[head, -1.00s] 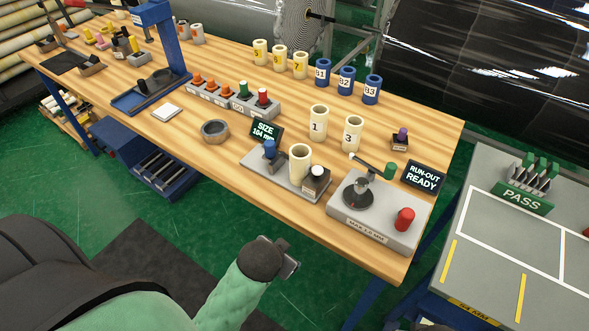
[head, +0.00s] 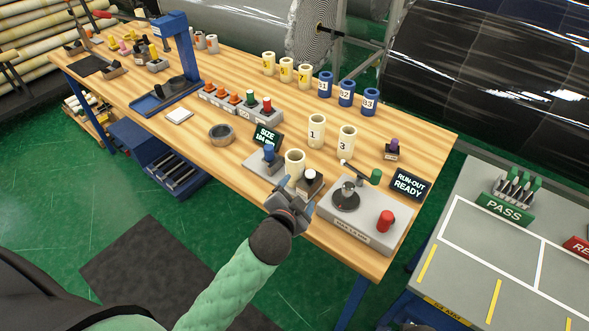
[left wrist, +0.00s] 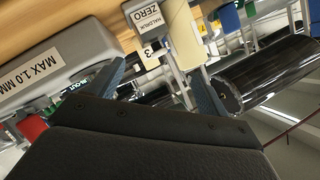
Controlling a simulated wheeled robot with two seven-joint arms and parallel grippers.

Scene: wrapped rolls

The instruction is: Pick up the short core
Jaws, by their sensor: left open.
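In the left wrist view a cream core (left wrist: 183,38) shows beyond my fingers. Two more cream cores, core 1 (head: 316,133) and core 3 (head: 346,143), stand behind the gauges. No label in view names the short core. My left gripper (head: 294,194) is open and empty in front of the gauge, apart from the core on it. It also shows in the left wrist view (left wrist: 160,88). My right gripper is out of view.
The run-out gauge (head: 350,229) with a red knob stands close to the right of my left gripper. A size display (head: 267,136) and a grey ring (head: 221,134) are further left. Yellow-labelled and blue cores line the back. Bare wood lies along the front left.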

